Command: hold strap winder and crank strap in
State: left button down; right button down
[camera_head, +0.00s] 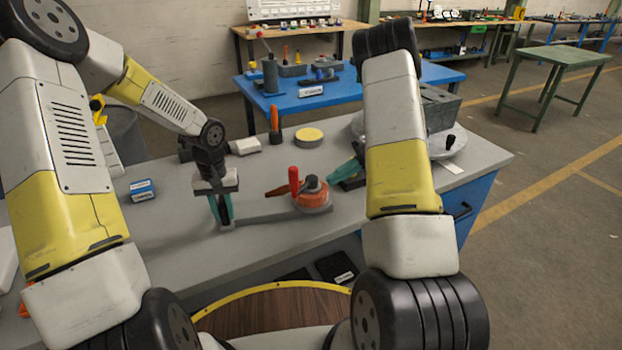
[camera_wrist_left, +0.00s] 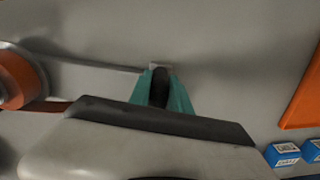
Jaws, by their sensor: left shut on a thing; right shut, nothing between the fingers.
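The strap winder (camera_head: 312,197) stands on the grey bench, with an orange drum, a dark knob on top and an upright red crank handle (camera_head: 293,181). Its orange drum also shows at the left edge of the left wrist view (camera_wrist_left: 14,82). A grey strap (camera_head: 268,217) runs left from the winder along the bench. My left gripper (camera_head: 224,217) points down with its teal fingers shut on the strap's end; the fingertips also show in the left wrist view (camera_wrist_left: 161,78).
Small blue boxes (camera_head: 142,190) lie to the left. A grey machine block (camera_head: 437,108) is on a round plate at right. The bench front is mostly clear.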

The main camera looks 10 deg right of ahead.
jog(key=s+d+m+t+y, duration=0.1)
jog(key=s+d+t+y, duration=0.25)
jog(key=d, duration=0.25)
jog(key=t+y, duration=0.2)
send_near(297, 176)
jog(key=w+a, duration=0.2)
jog(key=a, duration=0.4)
jog(key=shift+f+m, duration=0.3)
jog(key=shift+f, duration=0.15)
jog(key=shift+w+h, duration=0.1)
jog(key=shift+h, duration=0.15)
jog(key=shift+a, duration=0.1)
jog(key=shift+w+a+m+t+h, duration=0.25)
jog(key=shift+a+m+t, duration=0.3)
jog(key=shift+t, duration=0.15)
jog(key=shift+w+a+m+t+h, duration=0.25)
jog(key=shift+a+m+t, duration=0.2)
jog(key=shift+a+t, duration=0.25)
jog(key=shift+w+a+m+t+h, duration=0.25)
jog(key=shift+a+m+t, duration=0.25)
jog(key=shift+t, duration=0.25)
